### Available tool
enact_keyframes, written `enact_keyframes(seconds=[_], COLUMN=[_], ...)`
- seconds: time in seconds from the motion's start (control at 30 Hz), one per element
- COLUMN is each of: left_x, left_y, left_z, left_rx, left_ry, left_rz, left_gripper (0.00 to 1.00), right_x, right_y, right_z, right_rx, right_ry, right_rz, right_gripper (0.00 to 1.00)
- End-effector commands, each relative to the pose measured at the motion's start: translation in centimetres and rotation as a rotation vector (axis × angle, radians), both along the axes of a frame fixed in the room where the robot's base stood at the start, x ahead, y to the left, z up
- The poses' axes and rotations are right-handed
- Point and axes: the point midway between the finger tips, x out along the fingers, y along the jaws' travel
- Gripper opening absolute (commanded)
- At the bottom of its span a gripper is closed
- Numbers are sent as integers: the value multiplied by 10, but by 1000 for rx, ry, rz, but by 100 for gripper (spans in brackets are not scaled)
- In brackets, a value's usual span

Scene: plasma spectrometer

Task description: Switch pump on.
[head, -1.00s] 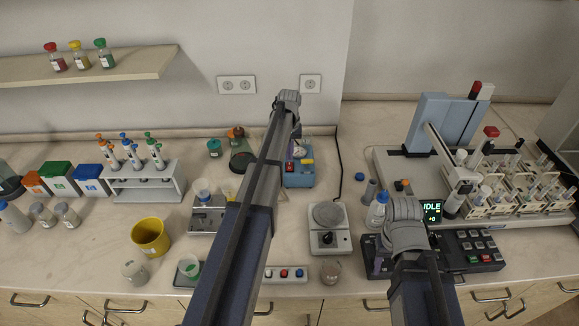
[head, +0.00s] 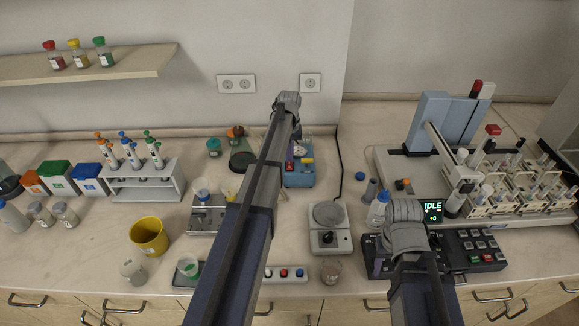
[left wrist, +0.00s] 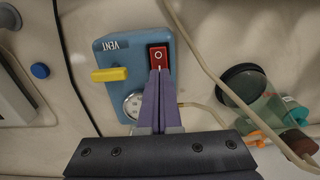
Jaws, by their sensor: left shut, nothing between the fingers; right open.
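The pump is a blue box (head: 299,177) at the back middle of the bench, partly hidden by my left arm. In the left wrist view the pump (left wrist: 110,55) has a red rocker switch (left wrist: 158,54), a yellow lever (left wrist: 110,74) beside the word VENT, and a round gauge (left wrist: 132,106). The O mark shows on the switch. My left gripper (left wrist: 158,72) is shut and empty, its tips over the lower end of the switch; contact is hard to tell. My right gripper (head: 376,262) is open, mostly hidden by its arm, over the dark control panel.
A dark round-topped flask (left wrist: 244,84) and tubing are close to the pump. A sampler with tube racks (head: 515,180) fills the right. A yellow beaker (head: 149,236) stands at left.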

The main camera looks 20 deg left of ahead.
Motion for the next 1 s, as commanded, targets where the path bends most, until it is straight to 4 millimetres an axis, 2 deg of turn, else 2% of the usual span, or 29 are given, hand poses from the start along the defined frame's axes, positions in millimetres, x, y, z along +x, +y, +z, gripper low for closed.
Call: enact_keyframes(seconds=[0.6, 0.77, 1.0], left_x=[0, 0, 0], left_y=[0, 0, 0], left_z=[-10, -6, 10], left_rx=[0, 0, 0], left_ry=[0, 0, 0], left_rz=[0, 0, 0], left_gripper=[0, 0, 0], right_x=[0, 0, 0], right_y=[0, 0, 0], right_z=[-10, -6, 10], right_rx=[0, 0, 0], right_ry=[0, 0, 0], right_rz=[0, -1, 0], right_gripper=[50, 50, 50])
